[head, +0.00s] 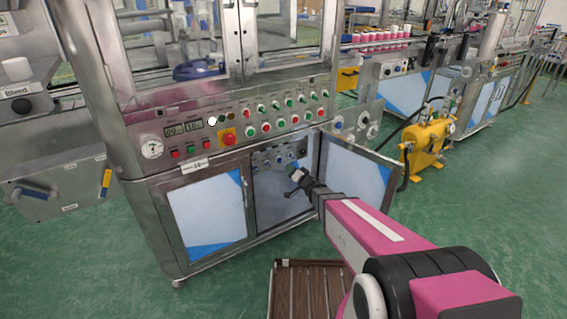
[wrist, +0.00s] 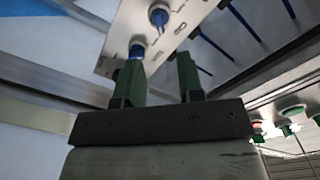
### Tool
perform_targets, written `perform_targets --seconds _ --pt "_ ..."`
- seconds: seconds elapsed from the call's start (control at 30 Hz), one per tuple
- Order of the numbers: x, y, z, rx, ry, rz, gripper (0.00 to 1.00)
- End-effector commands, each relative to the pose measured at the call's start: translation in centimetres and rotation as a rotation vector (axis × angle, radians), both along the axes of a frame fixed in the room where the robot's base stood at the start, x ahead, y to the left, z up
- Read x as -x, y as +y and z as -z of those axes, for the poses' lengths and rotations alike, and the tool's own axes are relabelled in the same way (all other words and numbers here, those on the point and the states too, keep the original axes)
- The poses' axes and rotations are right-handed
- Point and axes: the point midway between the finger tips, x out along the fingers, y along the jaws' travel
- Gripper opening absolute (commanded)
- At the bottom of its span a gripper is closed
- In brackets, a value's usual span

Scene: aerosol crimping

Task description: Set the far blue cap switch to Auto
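Two blue cap switches show on a light metal panel in the wrist view. One (wrist: 137,50) is right at the tip of the left finger, partly hidden by it. The other (wrist: 158,15) is farther up the panel, with a dark blue pointer line. I cannot read their position labels. My gripper (wrist: 159,60) has two green fingers standing apart with nothing between them. In the head view my gripper (head: 297,174) is just in front of the switch panel (head: 262,172) inside the open cabinet. Contact with the nearer switch cannot be told.
The open cabinet door (head: 352,172) stands close to the right of my arm. A closed door (head: 207,208) is on the left. A control panel with several red and green buttons (head: 266,127) is above. A yellow pump unit (head: 428,145) stands right. A brown slatted platform (head: 300,290) lies below my arm.

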Motion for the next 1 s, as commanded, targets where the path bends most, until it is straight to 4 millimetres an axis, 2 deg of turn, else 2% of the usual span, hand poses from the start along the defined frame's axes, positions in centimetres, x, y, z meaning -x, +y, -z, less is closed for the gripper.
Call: perform_targets --seconds 0.43,0.6,0.83,0.87,0.9,0.97,1.0 --pt "-6.5 4.3 0.1 0.000 -0.001 0.001 0.35" --pt "-7.4 4.9 0.0 0.000 -0.001 0.002 0.35" --pt "-7.4 4.9 -0.1 0.001 -0.001 0.001 0.35" --pt "-7.4 4.9 -0.1 0.001 -0.001 0.001 0.32" --pt "-7.4 4.9 0.0 0.001 -0.001 0.001 0.19" --pt "-7.4 4.9 0.0 0.001 -0.001 0.001 0.00" --pt "-7.4 4.9 0.0 0.001 -0.001 0.001 0.00"
